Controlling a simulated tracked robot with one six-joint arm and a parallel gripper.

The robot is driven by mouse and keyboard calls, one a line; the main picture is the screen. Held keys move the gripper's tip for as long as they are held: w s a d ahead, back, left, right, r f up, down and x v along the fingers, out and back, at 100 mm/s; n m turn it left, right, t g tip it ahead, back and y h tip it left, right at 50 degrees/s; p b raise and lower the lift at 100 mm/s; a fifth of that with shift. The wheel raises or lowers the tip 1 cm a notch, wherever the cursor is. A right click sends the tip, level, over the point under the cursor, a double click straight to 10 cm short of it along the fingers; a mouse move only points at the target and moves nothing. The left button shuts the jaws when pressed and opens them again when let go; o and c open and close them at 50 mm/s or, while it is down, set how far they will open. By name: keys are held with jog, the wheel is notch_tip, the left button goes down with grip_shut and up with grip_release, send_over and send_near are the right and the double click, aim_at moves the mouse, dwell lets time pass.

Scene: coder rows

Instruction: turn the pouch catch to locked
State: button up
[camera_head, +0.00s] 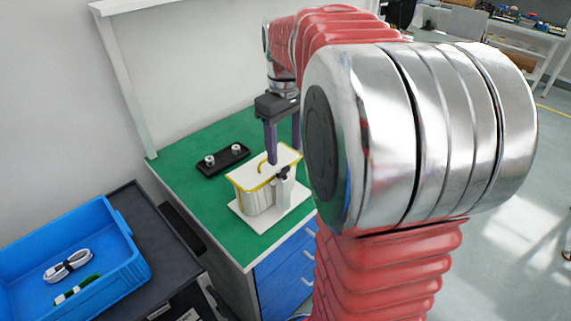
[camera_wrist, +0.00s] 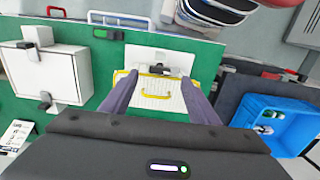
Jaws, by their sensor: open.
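The pouch (camera_head: 257,199) is a white ribbed container with a yellow rim, standing upright on a white base plate (camera_head: 272,224) on the green bench top. In the wrist view the pouch (camera_wrist: 163,103) has a yellow handle across its top. The catch (camera_head: 283,173) is a small dark and grey part on a white post at the pouch's near side; it also shows in the wrist view (camera_wrist: 156,70). I cannot tell its setting. My gripper (camera_head: 284,156) is open above the pouch, fingers pointing down. In the wrist view its fingers flank the pouch; contact is unclear.
A black plate with two silver knobs (camera_head: 222,159) lies behind the pouch, to the left. A blue bin (camera_head: 121,231) holds a cable and a green item. A white box (camera_wrist: 40,78) stands left in the wrist view.

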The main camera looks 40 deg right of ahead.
aim_at(285, 170)
notch_tip(285, 170, down, 6)
jog(key=shift+f, duration=0.1)
jog(key=shift+c, duration=0.3)
jog(key=c, duration=0.9)
jog(key=shift+d, duration=0.2)
jog(key=shift+c, duration=0.4)
jog(key=shift+a, duration=0.15)
